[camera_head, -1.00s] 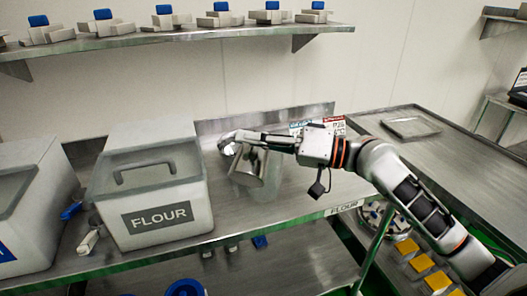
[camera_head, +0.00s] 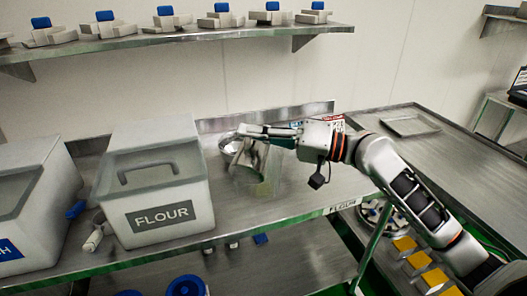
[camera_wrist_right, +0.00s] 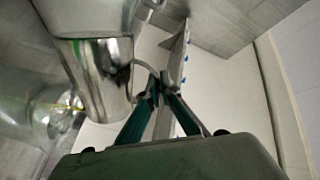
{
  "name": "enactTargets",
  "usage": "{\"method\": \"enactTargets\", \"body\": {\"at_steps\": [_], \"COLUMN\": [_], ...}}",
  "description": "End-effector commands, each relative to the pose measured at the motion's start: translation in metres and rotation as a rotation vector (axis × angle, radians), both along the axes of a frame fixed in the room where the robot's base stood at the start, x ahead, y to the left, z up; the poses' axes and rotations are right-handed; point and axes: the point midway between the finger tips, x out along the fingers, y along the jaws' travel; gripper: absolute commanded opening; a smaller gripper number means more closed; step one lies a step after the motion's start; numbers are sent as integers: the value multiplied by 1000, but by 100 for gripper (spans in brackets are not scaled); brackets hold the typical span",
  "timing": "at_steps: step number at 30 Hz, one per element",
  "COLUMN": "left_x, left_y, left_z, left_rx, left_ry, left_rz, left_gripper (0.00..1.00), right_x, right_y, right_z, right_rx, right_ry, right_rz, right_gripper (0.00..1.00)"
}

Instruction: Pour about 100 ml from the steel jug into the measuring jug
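My right gripper (camera_head: 249,131) is shut on the handle of the steel jug (camera_head: 250,155), and its green fingers (camera_wrist_right: 155,96) close on the handle in the right wrist view. The steel jug (camera_wrist_right: 103,80) is tilted and held above the worktop. The clear measuring jug (camera_head: 264,184) stands on the worktop just below and partly behind the steel jug in the picture. It is faint, and I cannot make out its marks or liquid level. I cannot tell whether liquid is flowing. My left gripper is not in view.
A FLOUR bin (camera_head: 155,185) stands to the left. A shelf (camera_head: 190,38) with several blue-topped items runs above.

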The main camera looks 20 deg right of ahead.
Motion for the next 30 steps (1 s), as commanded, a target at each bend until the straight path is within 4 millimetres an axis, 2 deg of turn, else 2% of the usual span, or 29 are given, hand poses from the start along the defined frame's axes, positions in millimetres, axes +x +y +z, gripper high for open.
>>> {"method": "enactTargets", "body": {"at_steps": [30], "left_x": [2], "left_y": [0], "left_z": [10], "left_rx": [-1], "left_ry": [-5], "left_rz": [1], "left_gripper": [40], "right_x": [10], "right_y": [-7], "right_z": [7], "right_rx": [41], "right_ry": [61], "right_rz": [0], "right_gripper": [0]}}
